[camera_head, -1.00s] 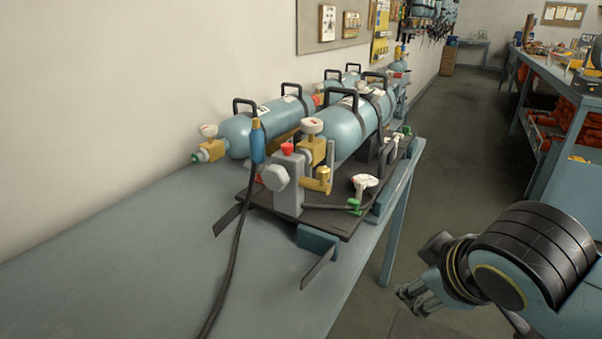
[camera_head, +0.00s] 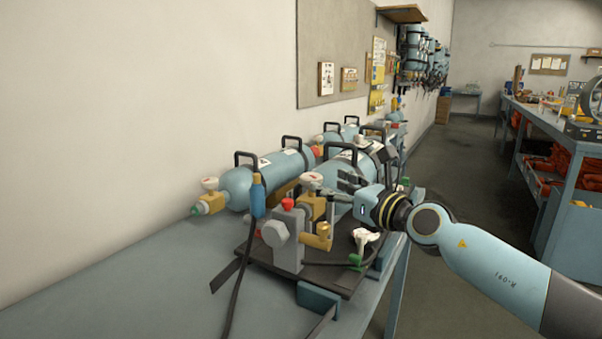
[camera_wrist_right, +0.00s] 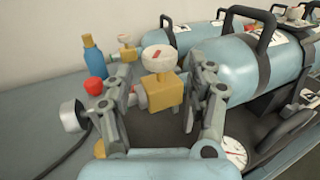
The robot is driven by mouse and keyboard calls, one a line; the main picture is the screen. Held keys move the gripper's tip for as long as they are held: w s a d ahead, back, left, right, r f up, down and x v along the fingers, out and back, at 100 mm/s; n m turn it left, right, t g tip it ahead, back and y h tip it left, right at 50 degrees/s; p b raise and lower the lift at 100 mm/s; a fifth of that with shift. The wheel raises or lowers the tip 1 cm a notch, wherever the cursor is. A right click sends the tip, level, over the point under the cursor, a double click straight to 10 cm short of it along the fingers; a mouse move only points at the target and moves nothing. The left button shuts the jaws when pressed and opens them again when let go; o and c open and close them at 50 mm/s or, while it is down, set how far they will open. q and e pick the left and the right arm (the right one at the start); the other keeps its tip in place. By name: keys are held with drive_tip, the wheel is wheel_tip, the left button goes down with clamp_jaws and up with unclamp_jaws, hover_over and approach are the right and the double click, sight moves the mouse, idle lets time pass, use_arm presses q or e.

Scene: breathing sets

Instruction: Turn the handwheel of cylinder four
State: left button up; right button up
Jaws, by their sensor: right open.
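The near blue cylinder (camera_wrist_right: 222,68) lies on a dark stand and ends in a brass valve (camera_wrist_right: 163,92). A white handwheel (camera_wrist_right: 159,57) with a red mark sits on top of this valve; the handwheel also shows in the head view (camera_head: 311,181). My right gripper (camera_head: 345,187) is open beside the valve, just right of the handwheel in the head view. In the right wrist view its fingers stand apart on either side of the valve and handwheel, with nothing held. I cannot read a cylinder number for certain. My left gripper is out of view.
A second blue cylinder (camera_head: 262,181) with its own white handwheel (camera_head: 209,184) lies behind, towards the wall. A grey block (camera_head: 288,240) with a red knob, a blue bottle-shaped part (camera_head: 258,196) and a hose stand close by. The bench (camera_head: 130,290) is clear at front left.

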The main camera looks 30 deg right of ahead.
sight(305, 174)
drive_tip(key=w+b, duration=0.1)
drive_tip(key=w, duration=0.2)
drive_tip(key=w+a+b, duration=0.1)
drive_tip(key=w, duration=0.2)
drive_tip(key=w+b, duration=0.1)
drive_tip(key=w, duration=0.2)
drive_tip(key=shift+w+a+f, duration=0.15)
drive_tip(key=shift+w+a, duration=0.2)
drive_tip(key=shift+w, duration=0.45)
drive_tip(key=shift+w, duration=0.1)
clamp_jaws()
